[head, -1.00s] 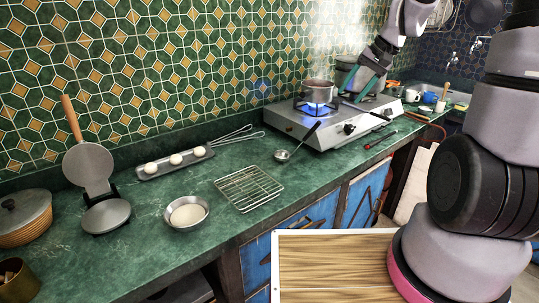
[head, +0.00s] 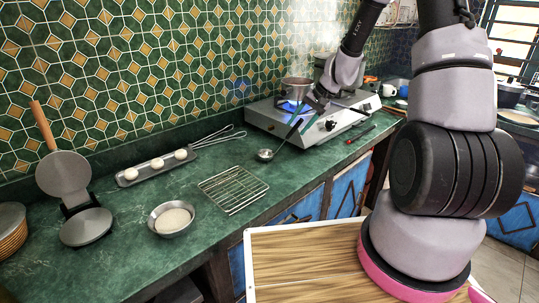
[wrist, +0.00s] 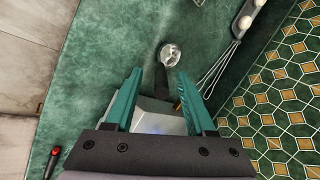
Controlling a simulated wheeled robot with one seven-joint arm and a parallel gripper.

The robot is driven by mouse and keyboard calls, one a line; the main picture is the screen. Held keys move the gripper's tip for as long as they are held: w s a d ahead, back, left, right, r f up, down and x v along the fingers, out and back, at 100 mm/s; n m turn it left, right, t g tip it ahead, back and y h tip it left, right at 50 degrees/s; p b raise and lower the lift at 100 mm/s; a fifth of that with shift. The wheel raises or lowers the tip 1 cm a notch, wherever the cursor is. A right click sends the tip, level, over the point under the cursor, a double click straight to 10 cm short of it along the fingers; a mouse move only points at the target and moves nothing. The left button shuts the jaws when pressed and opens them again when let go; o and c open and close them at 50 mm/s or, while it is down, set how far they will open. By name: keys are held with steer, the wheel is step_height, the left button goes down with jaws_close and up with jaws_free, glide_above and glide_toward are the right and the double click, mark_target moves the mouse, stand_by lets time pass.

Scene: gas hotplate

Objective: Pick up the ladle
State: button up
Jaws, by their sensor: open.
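The ladle (head: 265,155) lies at the front left of the stove, its round metal bowl on the green counter and its dark handle rising toward the stove's edge. In the wrist view the bowl (wrist: 170,54) is ahead of the fingertips, and the black handle (wrist: 162,78) runs back between the two teal fingers. My gripper (head: 302,118) is at the handle by the stove's front left corner. In the wrist view my gripper (wrist: 158,82) is open, with gaps on both sides of the handle. The handle's far end is hidden.
A steaming pot (head: 297,88) sits on a lit burner of the gas hotplate (head: 340,122), close behind my gripper. A whisk (head: 218,136), a wire rack (head: 233,188) and a flour bowl (head: 171,218) are to the left.

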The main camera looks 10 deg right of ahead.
mark_target(288, 138)
steer(key=x, duration=0.3)
steer(key=shift+w+a+f, duration=0.2)
steer(key=shift+a+f, duration=0.05)
steer(key=shift+f, duration=0.05)
jaws_close()
stand_by(1.2)
